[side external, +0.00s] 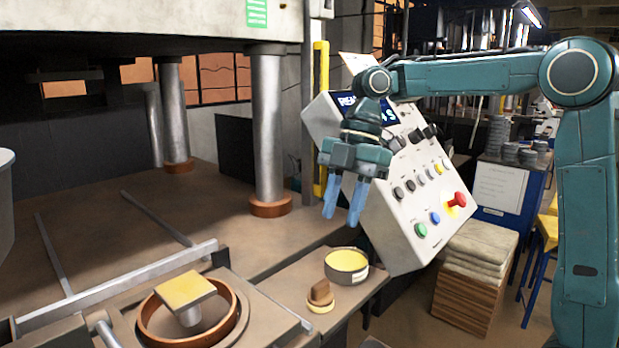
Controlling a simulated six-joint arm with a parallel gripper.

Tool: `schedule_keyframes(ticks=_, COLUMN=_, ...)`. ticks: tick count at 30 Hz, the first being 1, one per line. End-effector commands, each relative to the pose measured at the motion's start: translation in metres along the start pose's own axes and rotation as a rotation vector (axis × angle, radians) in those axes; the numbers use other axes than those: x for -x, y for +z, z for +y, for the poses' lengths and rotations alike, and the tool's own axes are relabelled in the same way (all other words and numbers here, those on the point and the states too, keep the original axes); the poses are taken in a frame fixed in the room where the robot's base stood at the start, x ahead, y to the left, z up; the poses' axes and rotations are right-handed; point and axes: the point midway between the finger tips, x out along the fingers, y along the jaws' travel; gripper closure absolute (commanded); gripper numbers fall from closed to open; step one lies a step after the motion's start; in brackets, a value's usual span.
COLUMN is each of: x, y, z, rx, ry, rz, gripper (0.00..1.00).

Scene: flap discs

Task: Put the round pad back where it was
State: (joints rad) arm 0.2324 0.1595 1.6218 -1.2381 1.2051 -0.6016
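A small round pad (320,307) with a pale yellow base and a brown block-shaped grip on top sits on the brown ledge. Just behind it and to its right stands a short round grey tin (347,267), open at the top with a flat yellow surface inside. The pad is beside the tin, not in it. My gripper (344,214) hangs above and behind the tin in the picture, with its blue fingers pointing down. The fingers are apart with nothing between them.
A copper-coloured ring (228,320) surrounds a post with a square yellow-topped plate (185,291) at lower left. A tilted control panel (400,190) with buttons stands close behind my gripper. A metal rail (120,287) and thick press columns (268,130) are at left.

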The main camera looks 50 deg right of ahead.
Motion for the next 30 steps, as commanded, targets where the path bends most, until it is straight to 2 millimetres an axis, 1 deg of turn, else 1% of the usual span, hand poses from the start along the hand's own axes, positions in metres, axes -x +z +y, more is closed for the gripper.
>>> schedule_keyframes(ticks=12, x=0.0, y=-0.001, z=0.0, rx=-0.002, ry=0.001, rz=0.0, gripper=0.66)
schedule_keyframes(ticks=17, x=0.001, y=-0.005, z=-0.005, rx=-0.045, ry=0.017, rz=0.0, gripper=0.66)
schedule_keyframes(ticks=23, x=0.003, y=-0.016, z=-0.023, rx=-0.202, ry=0.072, rz=0.001, gripper=0.66)
schedule_keyframes(ticks=27, x=0.003, y=-0.023, z=-0.043, rx=-0.372, ry=0.134, rz=0.004, gripper=0.66)
schedule_keyframes(ticks=30, x=0.001, y=-0.025, z=-0.059, rx=-0.506, ry=0.185, rz=0.009, gripper=0.66)
